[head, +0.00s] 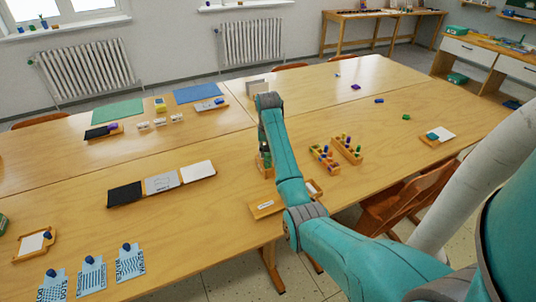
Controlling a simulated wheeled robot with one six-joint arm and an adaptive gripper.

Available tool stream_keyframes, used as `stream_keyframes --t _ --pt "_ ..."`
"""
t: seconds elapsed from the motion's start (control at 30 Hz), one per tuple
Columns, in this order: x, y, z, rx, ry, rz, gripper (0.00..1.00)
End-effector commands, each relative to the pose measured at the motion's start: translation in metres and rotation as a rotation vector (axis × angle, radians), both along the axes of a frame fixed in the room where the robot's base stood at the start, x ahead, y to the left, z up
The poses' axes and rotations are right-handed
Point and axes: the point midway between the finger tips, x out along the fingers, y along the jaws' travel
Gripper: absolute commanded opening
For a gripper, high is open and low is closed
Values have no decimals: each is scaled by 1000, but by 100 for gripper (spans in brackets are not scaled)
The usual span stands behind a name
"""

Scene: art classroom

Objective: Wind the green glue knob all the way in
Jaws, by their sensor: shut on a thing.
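My gripper (264,149) is at the middle of the long wooden table, pointing down behind my teal arm. It is shut on a small green thing, taken to be the green glue knob, at a small wooden holder (265,171). The fingertips and most of the knob are hidden or too small to make out. I cannot tell how far in the knob is wound.
Two wooden racks of coloured pegs (325,157) stand just right of my gripper. A wooden tray (266,209) lies in front, partly behind my arm. Black, grey and white panels (162,183) lie to the left. A wooden chair (408,200) stands at the near right edge.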

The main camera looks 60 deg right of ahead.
Motion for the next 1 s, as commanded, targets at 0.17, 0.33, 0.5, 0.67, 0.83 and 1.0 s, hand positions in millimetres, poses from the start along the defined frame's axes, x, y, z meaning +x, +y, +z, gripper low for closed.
stream_keyframes --t 0.17,0.33,0.5,0.67,0.83,1.0 --pt "-1 0 -1 1 0 207 13" --pt "-1 0 -1 2 1 405 13" --pt "-1 0 -1 3 0 603 13" --pt "-1 0 -1 3 2 763 13" --pt "-1 1 -1 3 1 825 13" --pt "-1 1 -2 3 1 824 13"
